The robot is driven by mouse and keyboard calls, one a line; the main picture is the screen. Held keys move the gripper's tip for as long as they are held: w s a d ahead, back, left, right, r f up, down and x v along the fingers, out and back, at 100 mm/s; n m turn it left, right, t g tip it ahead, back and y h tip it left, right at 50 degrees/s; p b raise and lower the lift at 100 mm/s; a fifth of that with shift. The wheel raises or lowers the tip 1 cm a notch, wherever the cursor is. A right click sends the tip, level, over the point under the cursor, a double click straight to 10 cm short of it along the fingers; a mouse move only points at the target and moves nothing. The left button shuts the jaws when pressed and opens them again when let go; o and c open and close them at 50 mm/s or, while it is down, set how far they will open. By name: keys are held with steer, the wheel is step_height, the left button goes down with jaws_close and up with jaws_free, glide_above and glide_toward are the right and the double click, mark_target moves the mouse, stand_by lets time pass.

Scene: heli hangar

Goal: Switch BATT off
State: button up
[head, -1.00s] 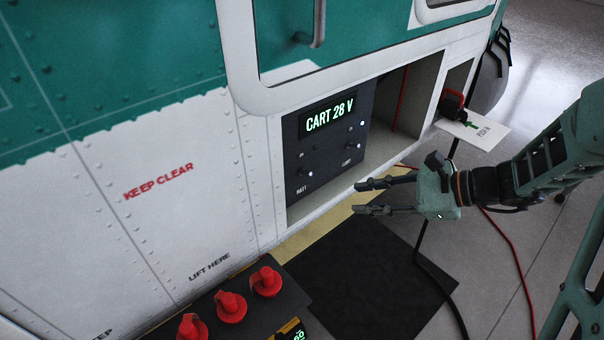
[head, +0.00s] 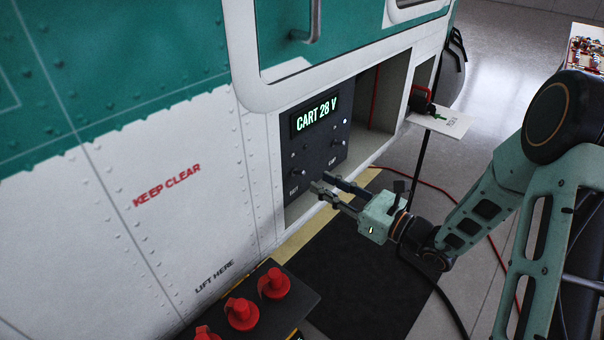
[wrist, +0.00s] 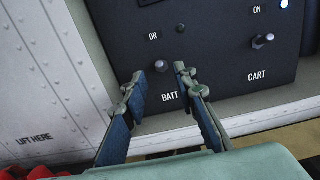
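The dark control panel (head: 318,150) is set in a recess of the helicopter's side, with a lit display (head: 316,113) reading CART 28 V. The BATT switch (head: 297,172) is a small metal toggle at the panel's lower left; in the wrist view it (wrist: 161,66) shows just beyond the gap between my fingertips, above its BATT label. Which way its lever is thrown I cannot tell. My gripper (head: 321,181) is open and empty, pointing at the panel's lower part, apparently short of the switch. It also shows in the wrist view (wrist: 159,77).
The CART switch (wrist: 262,40) sits to the right of BATT, with a lit lamp (wrist: 284,4) above. The recess's white lower edge (wrist: 240,122) runs below the panel. Red-capped items (head: 243,312) stand at the front. A red cable and a black cable cross the floor.

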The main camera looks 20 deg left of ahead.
mark_target(304, 173)
steer(key=x, duration=0.7)
steer(key=shift+a, duration=0.2)
jaws_close()
